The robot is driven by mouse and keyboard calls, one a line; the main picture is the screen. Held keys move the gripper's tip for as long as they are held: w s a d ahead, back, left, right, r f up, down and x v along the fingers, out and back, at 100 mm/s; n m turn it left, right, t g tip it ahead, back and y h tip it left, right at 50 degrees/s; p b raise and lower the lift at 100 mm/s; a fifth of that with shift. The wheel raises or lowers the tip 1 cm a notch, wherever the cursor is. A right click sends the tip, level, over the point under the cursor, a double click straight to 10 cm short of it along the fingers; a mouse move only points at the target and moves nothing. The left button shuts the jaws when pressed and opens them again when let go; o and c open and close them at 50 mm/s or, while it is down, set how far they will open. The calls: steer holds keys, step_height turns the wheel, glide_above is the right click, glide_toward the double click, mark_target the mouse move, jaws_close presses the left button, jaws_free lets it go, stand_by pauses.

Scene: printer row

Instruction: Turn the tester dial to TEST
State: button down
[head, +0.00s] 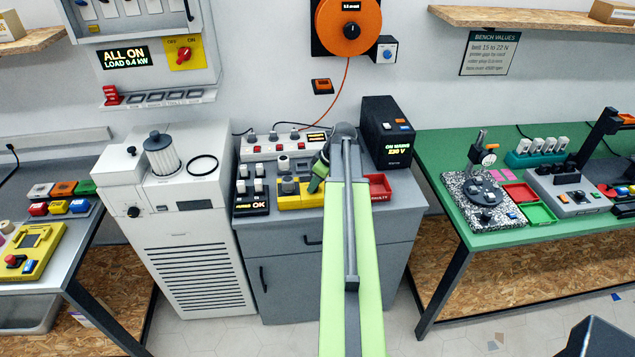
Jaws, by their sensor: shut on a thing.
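The yellow tester (300,202) sits on the grey cabinet in the middle of the head view. A dark round knob (289,186) stands on its left part. The dial's pointer and any TEST marking cannot be read. A small dark panel (251,205) at the left shows "OK" in lit letters.
A dark power unit (388,135) reading "ON MAINS 230 V" stands behind on the right. A red tray (378,187) lies right of my arm. A switch strip (284,147) runs behind the tester. A white machine (172,190) stands left; a green bench (450,225) is right.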

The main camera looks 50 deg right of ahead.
steer(key=m+h, duration=0.1)
steer(key=m, duration=0.3)
steer(key=m+h, duration=0.1)
steer(key=m, duration=0.1)
steer(key=shift+a+h, duration=0.3)
steer(key=shift+a, duration=0.05)
steer(key=m+h, duration=0.1)
steer(key=m, duration=0.3)
steer(key=shift+w+m+g, duration=0.1)
steer(key=shift+m+g, duration=0.2)
steer(key=shift+g, duration=0.1)
steer(key=shift+m+h, duration=0.3)
steer(key=c, duration=1.1)
jaws_free()
steer(key=shift+d, duration=0.1)
